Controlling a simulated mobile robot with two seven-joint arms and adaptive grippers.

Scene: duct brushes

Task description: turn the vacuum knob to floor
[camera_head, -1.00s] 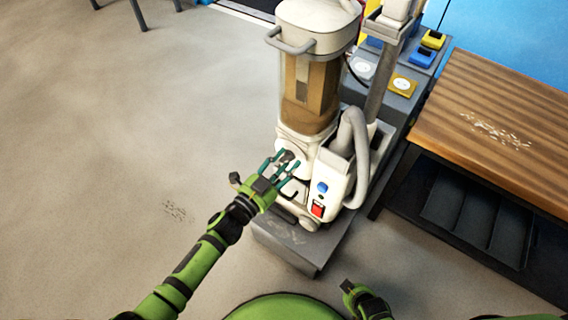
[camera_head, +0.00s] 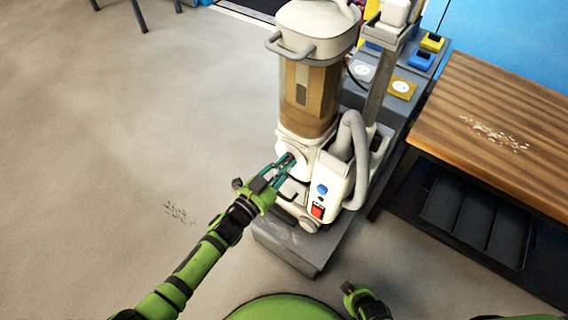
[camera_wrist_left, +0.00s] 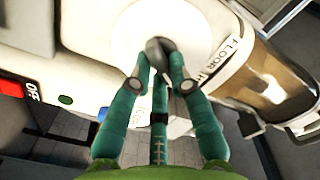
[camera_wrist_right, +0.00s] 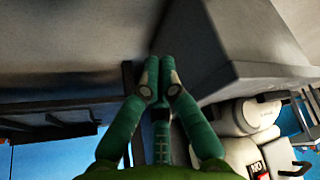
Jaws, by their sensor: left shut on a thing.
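The white vacuum (camera_head: 318,28) stands upright on a grey base, with a brown-filled clear bin. Its dark grey knob (camera_wrist_left: 157,44) sits on a round white dial (camera_wrist_left: 192,22) in the left wrist view. The word FLOOR (camera_wrist_left: 232,48) is printed to the right of the knob; a second label beside it is partly hidden. My left gripper (camera_head: 284,165) is shut on the knob, its fingers on both sides of it. Where the knob's pointer aims is hard to tell. My right gripper (camera_wrist_right: 159,72) is shut and empty, low in front of the vacuum in the head view (camera_head: 350,289).
A red switch (camera_head: 317,211) and a blue button (camera_head: 322,189) are on the vacuum's front, near a grey hose (camera_head: 359,150). A wooden bench (camera_head: 500,125) with pale debris stands at right. Floor at left is open, with a small dark debris patch (camera_head: 177,212).

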